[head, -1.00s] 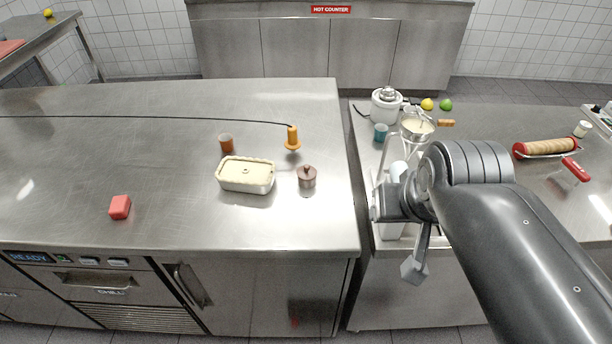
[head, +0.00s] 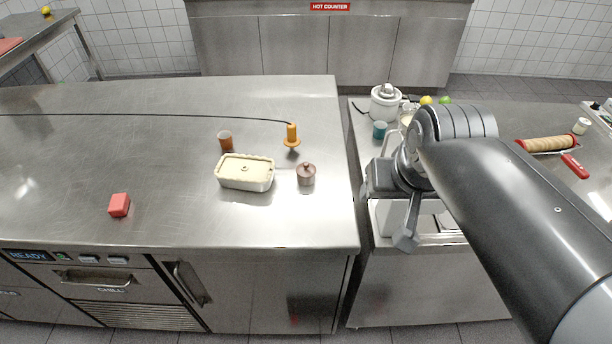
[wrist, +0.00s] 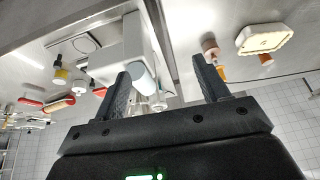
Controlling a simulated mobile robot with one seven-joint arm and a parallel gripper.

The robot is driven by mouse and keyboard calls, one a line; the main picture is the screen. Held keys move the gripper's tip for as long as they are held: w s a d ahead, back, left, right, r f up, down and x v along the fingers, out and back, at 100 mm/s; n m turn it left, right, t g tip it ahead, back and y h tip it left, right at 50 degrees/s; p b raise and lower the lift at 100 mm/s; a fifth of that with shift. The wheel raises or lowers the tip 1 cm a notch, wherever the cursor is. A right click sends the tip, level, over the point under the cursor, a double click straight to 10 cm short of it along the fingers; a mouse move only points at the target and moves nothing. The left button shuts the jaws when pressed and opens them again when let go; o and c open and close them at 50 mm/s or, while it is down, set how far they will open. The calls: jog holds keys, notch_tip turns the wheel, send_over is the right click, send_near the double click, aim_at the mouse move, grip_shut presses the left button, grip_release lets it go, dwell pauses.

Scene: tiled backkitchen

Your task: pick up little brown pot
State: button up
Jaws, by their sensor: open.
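The little brown pot (head: 306,175), round with a lid and knob, stands upright on the left steel counter near its right edge. It also shows in the wrist view (wrist: 210,44), beyond the right finger. My gripper (wrist: 160,88) is open, with nothing seen between its two dark fingers. In the head view my arm hangs over the gap and the right counter, so the gripper is to the right of the pot and apart from it. The fingertips are hard to make out in the head view.
A cream pie dish (head: 245,187) stands just left of the pot. An orange cup (head: 225,141) and an orange corded tool (head: 292,136) are behind. A red block (head: 119,205) lies front left. A white cooker (head: 386,103) and teal cup (head: 380,130) stand on the right counter.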

jog(key=w+a+g, duration=0.1)
jog(key=w+a, duration=0.2)
jog(key=w, duration=0.4)
jog(key=w+a+g, duration=0.2)
jog(key=w+a, duration=0.1)
jog(key=w, duration=0.3)
jog(key=m+g, duration=0.1)
jog(key=g, duration=0.1)
send_over(306, 163)
jog(key=f, duration=0.8)
jog(key=shift+s+d+f, duration=0.1)
jog(key=shift+s+d, duration=0.05)
jog(key=shift+d, duration=0.1)
jog(key=shift+a+f, duration=0.15)
jog(key=shift+f, duration=0.05)
notch_tip(306, 163, down, 11)
jog(key=shift+a+r, duration=0.1)
jog(key=shift+c, duration=0.3)
jog(key=c, duration=1.3)
jog(key=shift+r, duration=0.1)
